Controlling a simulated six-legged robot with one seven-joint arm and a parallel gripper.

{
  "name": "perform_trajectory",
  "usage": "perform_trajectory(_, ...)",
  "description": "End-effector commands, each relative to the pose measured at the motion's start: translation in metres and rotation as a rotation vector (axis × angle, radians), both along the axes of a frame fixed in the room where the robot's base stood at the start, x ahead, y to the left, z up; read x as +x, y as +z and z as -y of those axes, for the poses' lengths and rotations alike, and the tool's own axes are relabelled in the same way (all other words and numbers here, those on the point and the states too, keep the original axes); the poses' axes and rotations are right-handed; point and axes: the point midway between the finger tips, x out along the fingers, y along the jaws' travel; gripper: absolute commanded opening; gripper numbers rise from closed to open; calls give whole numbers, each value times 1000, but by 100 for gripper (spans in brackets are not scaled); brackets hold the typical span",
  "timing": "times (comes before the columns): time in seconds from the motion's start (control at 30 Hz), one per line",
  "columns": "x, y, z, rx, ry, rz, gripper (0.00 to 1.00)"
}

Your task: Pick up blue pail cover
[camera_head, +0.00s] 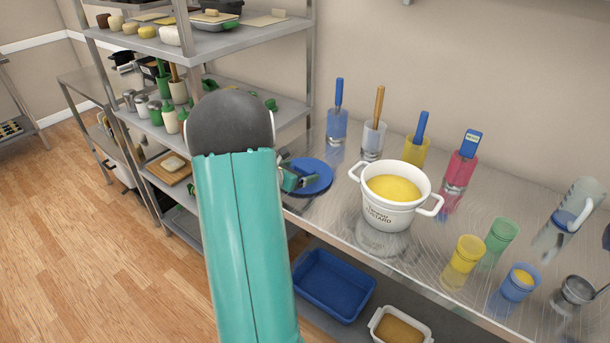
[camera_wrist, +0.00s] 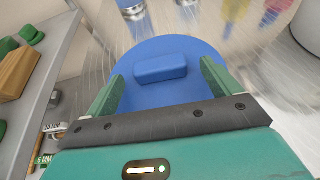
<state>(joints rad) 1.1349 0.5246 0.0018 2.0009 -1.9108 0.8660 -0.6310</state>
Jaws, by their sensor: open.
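The blue pail cover (camera_head: 318,175) is a round blue disc lying on the metal table, left of the white pot. In the wrist view the cover (camera_wrist: 168,101) fills the middle, with a raised block-shaped handle (camera_wrist: 160,68) on top. My gripper (camera_head: 298,182) is at the cover's near left side in the head view. In the wrist view my gripper (camera_wrist: 160,82) is open, with one green finger on each side of the handle and space between each finger and the handle. Whether the fingertips touch the cover is not clear. My arm hides part of the table's left end.
A white pot of yellow custard (camera_head: 381,214) stands right of the cover. Several coloured cups with utensils, such as a blue cup (camera_head: 336,126), stand behind. A metal shelf (camera_head: 285,110) stands close on the left. A blue basin (camera_head: 333,284) is below the tabletop.

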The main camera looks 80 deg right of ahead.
Motion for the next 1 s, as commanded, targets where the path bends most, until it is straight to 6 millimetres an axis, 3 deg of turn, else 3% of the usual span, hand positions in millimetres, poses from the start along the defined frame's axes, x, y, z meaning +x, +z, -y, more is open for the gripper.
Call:
perform_trajectory(0.13, -8, -8, 15, 1, -2, 1, 89)
perform_trajectory(0.4, -9, -8, 18, 0, 1, 0, 89)
perform_trajectory(0.67, -9, -8, 18, 0, 0, 0, 41)
perform_trajectory(1.0, -9, -5, 18, -1, 0, 0, 40)
